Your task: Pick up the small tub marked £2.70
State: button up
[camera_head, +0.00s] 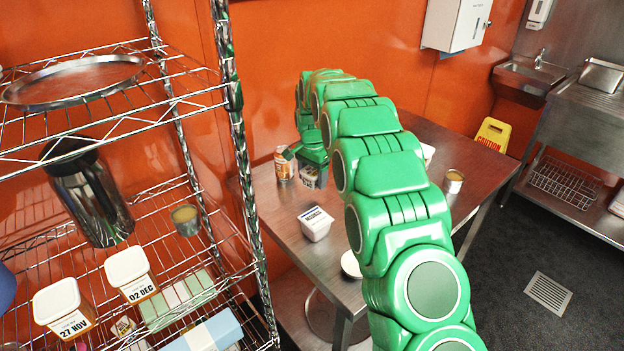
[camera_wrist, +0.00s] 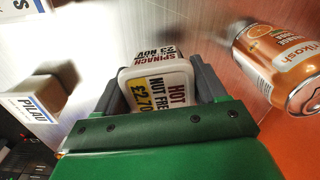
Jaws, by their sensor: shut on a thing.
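The small tub marked £2.70 (camera_wrist: 158,80) is in the wrist view, between the two grey fingers of my gripper (camera_wrist: 160,90). I cannot tell whether the tub touches the table.
An orange drink can (camera_wrist: 280,65) stands close beside the tub, also in the head view (camera_head: 283,164). A wire shelf (camera_head: 237,120) rises at the left.

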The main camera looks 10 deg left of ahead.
jog(key=s+d+r, duration=0.3)
jog(key=s+r, duration=0.5)
jog(key=s, duration=0.4)
jog(key=shift+d+r, duration=0.2)
jog(key=shift+d, duration=0.2)
